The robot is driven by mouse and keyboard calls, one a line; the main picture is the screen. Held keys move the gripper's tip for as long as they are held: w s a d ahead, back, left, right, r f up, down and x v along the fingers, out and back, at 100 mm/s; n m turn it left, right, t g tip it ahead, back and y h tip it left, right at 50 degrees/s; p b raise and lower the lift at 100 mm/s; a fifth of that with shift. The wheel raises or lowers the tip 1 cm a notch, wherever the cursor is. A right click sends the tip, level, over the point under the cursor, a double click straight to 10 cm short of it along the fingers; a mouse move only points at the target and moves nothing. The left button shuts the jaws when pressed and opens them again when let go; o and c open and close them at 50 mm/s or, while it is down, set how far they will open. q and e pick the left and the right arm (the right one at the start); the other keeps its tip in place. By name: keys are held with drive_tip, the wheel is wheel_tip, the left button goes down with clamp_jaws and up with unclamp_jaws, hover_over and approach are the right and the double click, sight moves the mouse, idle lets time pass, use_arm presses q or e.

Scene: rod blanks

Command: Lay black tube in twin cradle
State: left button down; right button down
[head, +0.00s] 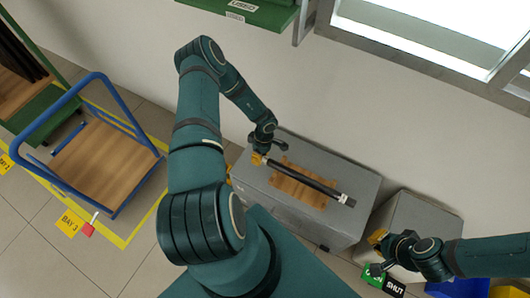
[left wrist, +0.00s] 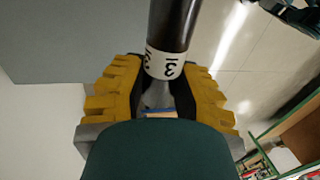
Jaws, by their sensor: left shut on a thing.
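The black tube (head: 312,182) is long and thin, with a white band near its right end. My left gripper (head: 259,159) holds its left end, and the tube slants down to the right in the head view. In the left wrist view the tube (left wrist: 173,25) has a white band marked 13 between the yellow fingers. The wooden piece (head: 290,188), which looks like the twin cradle, is under the tube on a grey cabinet (head: 345,222). I cannot tell whether the tube touches it. My right gripper (head: 378,238) is away at the lower right; its opening is unclear.
A lower grey box (head: 425,212) stands right of the cabinet, with green and black tags near my right gripper. A wall runs behind the cabinet. A blue-framed trolley (head: 110,165) with a wooden deck stands at left on floor marked with yellow lines.

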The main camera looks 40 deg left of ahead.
use_arm(q)
drive_tip(key=shift+s+f+b, duration=0.15)
drive_tip(key=shift+f+b, duration=0.15)
drive_tip(key=shift+f, duration=0.1)
drive_tip(key=shift+w+a+f+b+x, duration=0.1)
drive_tip(key=shift+w+b+x, duration=0.2)
drive_tip(key=shift+b+x, duration=0.95)
drive_tip(key=shift+w+a+f+b+x, duration=0.1)
drive_tip(key=shift+w+b+x, duration=0.25)
drive_tip(key=shift+b+x, duration=0.95)
drive_tip(key=shift+w+f+b+x, duration=0.1)
drive_tip(key=shift+w+b+x, duration=0.2)
drive_tip(key=shift+b+x, duration=0.95)
drive_tip(key=shift+f+p, duration=0.25)
drive_tip(key=shift+p, duration=0.25)
drive_tip(key=c, duration=0.7)
unclamp_jaws()
drive_tip(key=shift+c, duration=0.2)
drive_tip(key=v, duration=1.2)
drive_tip(key=shift+s, duration=0.15)
